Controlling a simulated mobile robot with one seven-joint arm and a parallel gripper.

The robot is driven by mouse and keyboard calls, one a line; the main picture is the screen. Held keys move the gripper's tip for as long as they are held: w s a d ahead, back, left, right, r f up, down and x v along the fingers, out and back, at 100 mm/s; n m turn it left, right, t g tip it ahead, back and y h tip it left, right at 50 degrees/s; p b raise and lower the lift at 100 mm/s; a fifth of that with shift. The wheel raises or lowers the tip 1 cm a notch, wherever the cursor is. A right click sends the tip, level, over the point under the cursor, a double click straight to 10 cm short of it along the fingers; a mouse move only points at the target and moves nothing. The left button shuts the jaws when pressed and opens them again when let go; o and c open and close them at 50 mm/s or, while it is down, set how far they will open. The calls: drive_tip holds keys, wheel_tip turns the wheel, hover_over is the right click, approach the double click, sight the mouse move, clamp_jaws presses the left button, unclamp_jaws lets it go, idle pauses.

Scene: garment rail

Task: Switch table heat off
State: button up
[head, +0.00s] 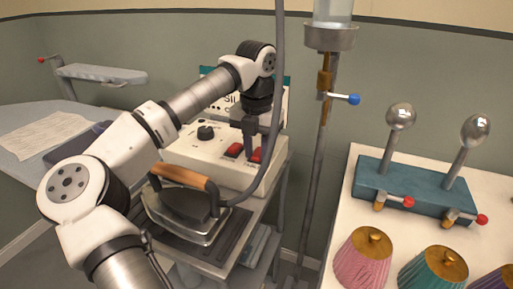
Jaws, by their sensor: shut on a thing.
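A cream control box (196,160) stands on the iron's stand, with a black knob (206,132) and two red switches on its front. The left red switch (234,150) is in plain view. My gripper (252,147) points down at the right red switch (257,156), shut on it, and its fingers hide part of that switch. The switch labels and on or off positions are too small to read. A sign behind the box is mostly hidden by my arm.
An iron (188,207) with a wooden handle sits in front of the box. A grey hose (276,110) hangs close right of my gripper. An ironing board (30,125) is at left. A pole with a blue-handled valve (354,99) and a white table (340,210) are at right.

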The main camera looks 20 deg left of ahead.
drive_tip(key=p, duration=0.1)
drive_tip(key=r+g+p, duration=0.1)
drive_tip(key=shift+w+p, duration=0.2)
drive_tip(key=shift+p, duration=0.2)
drive_tip(key=shift+w+f+g+p, duration=0.25)
drive_tip(key=shift+g+p, duration=0.75)
drive_tip(key=shift+p, duration=0.25)
drive_tip(key=shift+f, duration=0.1)
drive_tip(key=o, duration=1)
drive_tip(key=p+v, duration=0.1)
drive_tip(key=v, duration=1.2)
drive_tip(key=shift+d+r, duration=0.1)
drive_tip(key=shift+r, duration=0.3)
